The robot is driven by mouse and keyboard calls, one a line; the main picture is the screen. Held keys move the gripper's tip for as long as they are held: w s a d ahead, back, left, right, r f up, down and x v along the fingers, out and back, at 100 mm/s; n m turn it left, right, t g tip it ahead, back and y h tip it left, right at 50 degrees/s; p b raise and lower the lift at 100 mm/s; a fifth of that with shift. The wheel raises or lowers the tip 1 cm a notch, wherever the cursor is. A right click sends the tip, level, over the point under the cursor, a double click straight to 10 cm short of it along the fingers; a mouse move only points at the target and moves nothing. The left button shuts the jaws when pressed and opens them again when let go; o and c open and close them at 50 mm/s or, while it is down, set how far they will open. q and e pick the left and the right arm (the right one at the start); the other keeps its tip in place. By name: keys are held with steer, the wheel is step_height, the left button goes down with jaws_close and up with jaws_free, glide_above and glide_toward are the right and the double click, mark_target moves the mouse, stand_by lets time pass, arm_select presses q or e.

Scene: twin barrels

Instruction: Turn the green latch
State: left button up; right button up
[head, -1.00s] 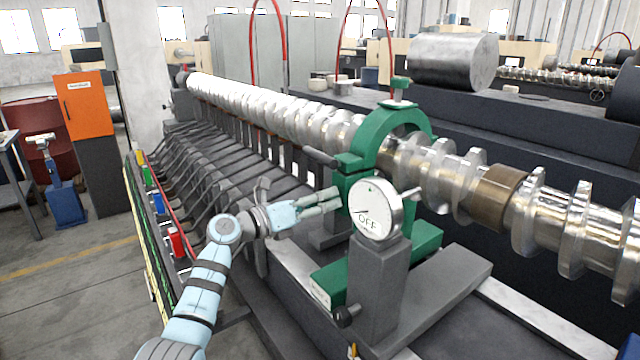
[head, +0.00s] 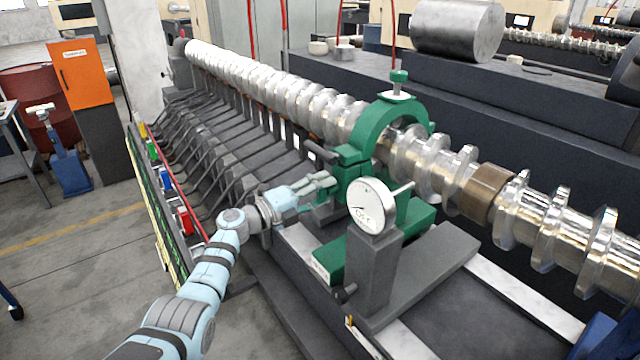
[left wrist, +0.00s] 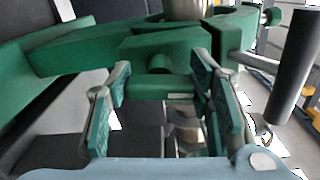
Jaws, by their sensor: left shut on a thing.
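A green clamp ring (head: 366,128) stands around the metal screw shaft (head: 310,105). The green latch, a block low on the clamp's left side, is largely hidden by my fingers in the head view; in the left wrist view the latch (left wrist: 165,87) lies between my finger pads. My left gripper (head: 326,182) reaches it from the left. The gripper, also seen in the left wrist view (left wrist: 163,78), is shut on the latch, its pads spread by the block's width. A dark round handle (left wrist: 292,68) sticks out at the right there. My right gripper is not in view.
A round white dial (head: 371,206) on a grey post (head: 372,270) stands just right of my left gripper. A green base (head: 335,262) lies below the clamp. Several dark curved supports (head: 215,160) line the left side. Open floor (head: 75,270) lies further left.

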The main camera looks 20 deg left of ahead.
arm_select(q)
steer(key=shift+n+p, duration=0.35)
steer(key=shift+n, duration=0.45)
steer(key=o, duration=1.2)
steer(key=shift+a, duration=0.1)
steer(key=v, duration=1.2)
